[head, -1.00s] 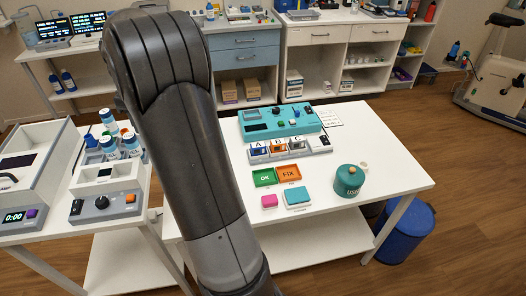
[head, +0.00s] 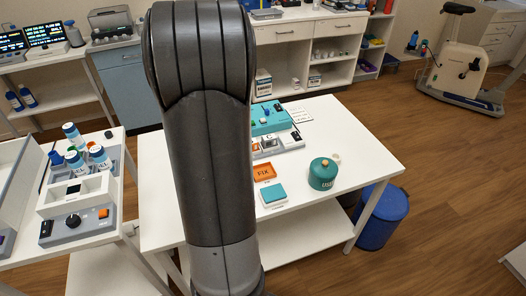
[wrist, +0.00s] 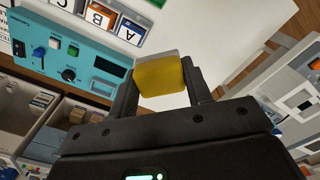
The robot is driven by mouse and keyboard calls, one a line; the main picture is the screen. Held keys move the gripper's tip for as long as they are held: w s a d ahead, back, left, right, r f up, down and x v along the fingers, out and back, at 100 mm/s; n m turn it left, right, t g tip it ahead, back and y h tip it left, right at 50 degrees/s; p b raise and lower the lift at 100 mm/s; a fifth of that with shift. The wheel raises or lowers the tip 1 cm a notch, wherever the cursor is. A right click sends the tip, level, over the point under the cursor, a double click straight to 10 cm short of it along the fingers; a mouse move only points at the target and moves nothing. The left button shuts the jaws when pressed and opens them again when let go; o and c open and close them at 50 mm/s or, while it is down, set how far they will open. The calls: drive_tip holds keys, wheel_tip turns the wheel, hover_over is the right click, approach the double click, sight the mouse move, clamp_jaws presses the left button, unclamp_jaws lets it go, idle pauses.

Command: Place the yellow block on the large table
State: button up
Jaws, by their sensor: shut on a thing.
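My gripper (wrist: 165,95) is shut on the yellow block (wrist: 160,76), which sits between the two fingers in the wrist view. In the head view my dark arm hides the gripper and the block. The large white table (head: 345,135) stands in front of me in the head view. In the wrist view the white tabletop (wrist: 215,38) lies beyond the block. I cannot tell the height of the block above it.
On the table are a teal device (head: 268,118), an orange FIX tray (head: 265,172), a teal block (head: 273,195) and a green USED container (head: 322,174). A blue bin (head: 382,215) stands on the floor at right.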

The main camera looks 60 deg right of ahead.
wheel_tip(320, 180, down, 12)
drive_tip(key=w+a+f, duration=0.1)
drive_tip(key=w+f, duration=0.1)
drive_tip(key=w, duration=0.1)
drive_tip(key=w+a+f, duration=0.1)
drive_tip(key=w+f, duration=0.1)
drive_tip(key=w, duration=0.2)
drive_tip(key=w+a+f, duration=0.1)
drive_tip(key=w+f, duration=0.1)
drive_tip(key=w, duration=0.2)
drive_tip(key=shift+a+f, duration=0.4)
drive_tip(key=shift+f, duration=1.95)
drive_tip(key=shift+f, duration=0.15)
drive_tip(key=o, duration=1)
drive_tip(key=shift+s, duration=0.1)
